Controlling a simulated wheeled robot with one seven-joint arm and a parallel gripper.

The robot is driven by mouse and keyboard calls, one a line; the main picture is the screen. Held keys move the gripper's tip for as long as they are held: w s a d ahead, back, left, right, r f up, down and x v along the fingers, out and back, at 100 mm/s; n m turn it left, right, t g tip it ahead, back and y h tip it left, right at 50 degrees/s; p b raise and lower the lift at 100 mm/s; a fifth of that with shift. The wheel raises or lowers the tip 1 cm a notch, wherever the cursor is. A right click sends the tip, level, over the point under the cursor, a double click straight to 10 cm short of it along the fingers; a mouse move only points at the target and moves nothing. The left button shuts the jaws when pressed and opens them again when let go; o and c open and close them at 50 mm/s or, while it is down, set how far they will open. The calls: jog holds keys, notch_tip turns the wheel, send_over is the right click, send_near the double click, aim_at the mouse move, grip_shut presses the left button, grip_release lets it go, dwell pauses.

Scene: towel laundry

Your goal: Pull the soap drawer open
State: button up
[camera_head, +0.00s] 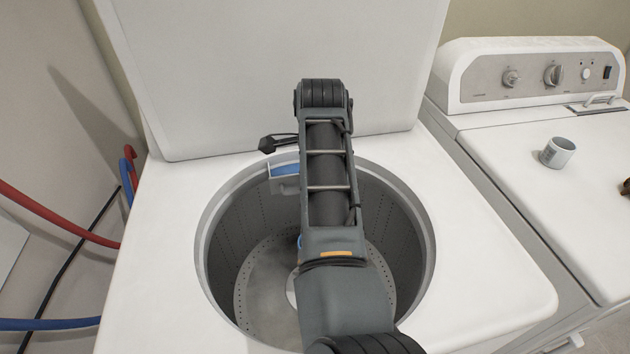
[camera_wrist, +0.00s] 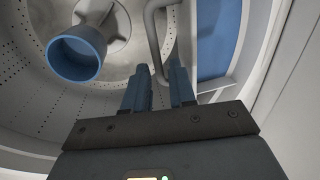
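The soap drawer (camera_head: 284,178) sits at the back rim of the washer's round opening, left of my arm. Its pale front and blue inside show in the head view. In the wrist view the blue inside of the drawer (camera_wrist: 217,38) is at the upper right, with a grey loop handle (camera_wrist: 153,38) beside it. My gripper (camera_wrist: 160,82) has its two blue-grey fingers apart, at the near end of the handle. The lower bar of the handle shows between the fingertips; I cannot tell whether they touch it. In the head view my arm hides the gripper.
The open washer lid (camera_head: 270,75) stands behind the drum (camera_head: 255,275). Red and blue hoses (camera_head: 60,222) run at the left.

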jog(key=shift+o, duration=0.9)
notch_tip(320, 180, up, 8)
jog(key=s, duration=0.1)
jog(key=shift+s+d+f+b, duration=0.2)
jog(key=shift+b, duration=0.15)
